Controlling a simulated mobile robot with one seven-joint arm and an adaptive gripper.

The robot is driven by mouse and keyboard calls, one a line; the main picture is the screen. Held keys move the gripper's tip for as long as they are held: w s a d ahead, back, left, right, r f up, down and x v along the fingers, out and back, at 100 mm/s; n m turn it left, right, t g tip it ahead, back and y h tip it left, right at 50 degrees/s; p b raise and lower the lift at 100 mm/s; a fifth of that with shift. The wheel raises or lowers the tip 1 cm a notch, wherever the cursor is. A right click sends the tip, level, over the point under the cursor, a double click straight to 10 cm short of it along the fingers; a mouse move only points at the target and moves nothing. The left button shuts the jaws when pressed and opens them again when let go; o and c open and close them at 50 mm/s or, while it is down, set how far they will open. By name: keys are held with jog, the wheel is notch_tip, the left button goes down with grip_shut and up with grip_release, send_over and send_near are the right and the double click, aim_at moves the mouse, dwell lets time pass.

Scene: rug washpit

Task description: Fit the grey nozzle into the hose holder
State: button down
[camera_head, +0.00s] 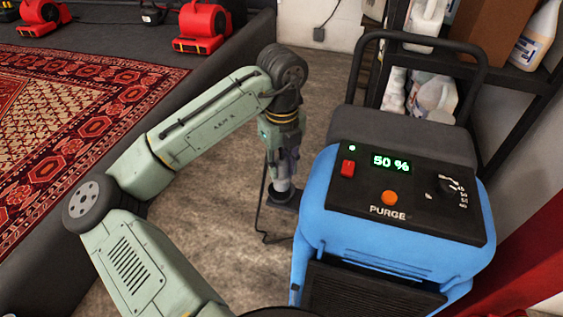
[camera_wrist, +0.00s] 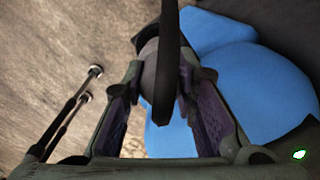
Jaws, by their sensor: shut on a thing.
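My gripper (camera_head: 281,172) points down beside the blue machine and is shut on the grey nozzle (camera_head: 282,185). In the wrist view, the fingers of my gripper (camera_wrist: 166,88) stand on either side of the nozzle's grey body (camera_wrist: 149,66). The dark hose holder (camera_head: 284,198) is at the machine's left side, right at the nozzle's lower end. I cannot tell whether the nozzle's end is inside it or just above it. A dark curved strip crosses in front of the nozzle in the wrist view and hides part of it.
The blue machine (camera_head: 395,230), with a lit panel, stands close on the right of my gripper. A thin black rod or wire (camera_head: 262,220) runs below it. Bare floor (camera_head: 225,205) lies to the left. A shelf with bottles (camera_head: 535,40) is at the back right.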

aim_at(282, 174)
jog(key=shift+f+b, duration=1.05)
jog(key=shift+f, duration=0.75)
jog(key=c, duration=1.2)
grip_release()
notch_tip(282, 174, up, 12)
jog(key=shift+r, duration=0.1)
